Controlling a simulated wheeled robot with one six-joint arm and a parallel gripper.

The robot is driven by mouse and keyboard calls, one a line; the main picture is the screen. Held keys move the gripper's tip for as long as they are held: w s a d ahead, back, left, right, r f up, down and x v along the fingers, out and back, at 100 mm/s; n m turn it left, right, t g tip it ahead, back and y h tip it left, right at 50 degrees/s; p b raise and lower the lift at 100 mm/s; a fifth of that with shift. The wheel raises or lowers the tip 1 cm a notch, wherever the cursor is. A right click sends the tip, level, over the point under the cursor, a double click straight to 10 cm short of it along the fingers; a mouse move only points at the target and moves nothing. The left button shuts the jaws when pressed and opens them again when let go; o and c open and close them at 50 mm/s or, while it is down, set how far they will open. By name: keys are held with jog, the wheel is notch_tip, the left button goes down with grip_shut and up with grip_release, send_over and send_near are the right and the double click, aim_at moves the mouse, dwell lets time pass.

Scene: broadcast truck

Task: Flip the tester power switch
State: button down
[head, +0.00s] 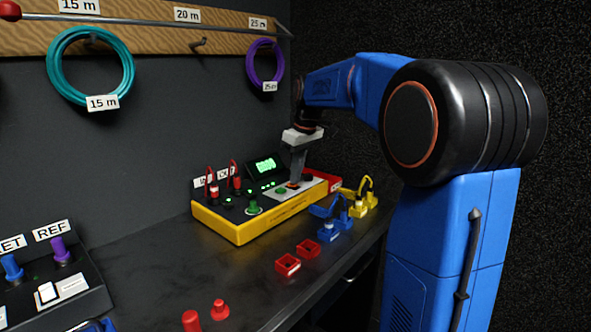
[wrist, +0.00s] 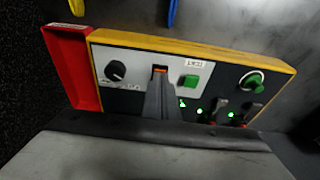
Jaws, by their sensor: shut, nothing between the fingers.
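The yellow tester (head: 235,228) with a dark top panel stands on the bench at the wall; its screen (head: 265,165) glows green and several green lamps are lit. An orange rocker switch (wrist: 160,69) sits in a black frame on the pale part of the panel, between a black knob (wrist: 116,70) and a green button (wrist: 189,80). My gripper (head: 296,178) is shut and empty, pointing down at this switch. In the wrist view its fingertips (wrist: 160,82) overlap the switch's near edge and hide part of it. I cannot tell whether they touch it.
A red tray (wrist: 76,70) adjoins the tester's end. Blue (head: 329,230) and yellow (head: 362,206) connectors and red open boxes (head: 288,265) lie along the bench front. Red plugs with leads (head: 213,192) stand on the tester's left. Cable coils (head: 55,70) hang above.

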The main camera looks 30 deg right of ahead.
jog(key=shift+s+d+f+t, duration=0.15)
jog(key=shift+s+f+t, duration=0.2)
jog(key=shift+f+t, duration=0.15)
jog(key=shift+w, duration=0.15)
jog(key=shift+w+r, duration=0.1)
jog(key=shift+w, duration=0.05)
jog(key=shift+w+a+r, duration=0.2)
jog(key=shift+w+a, duration=0.15)
jog(key=shift+w, duration=0.2)
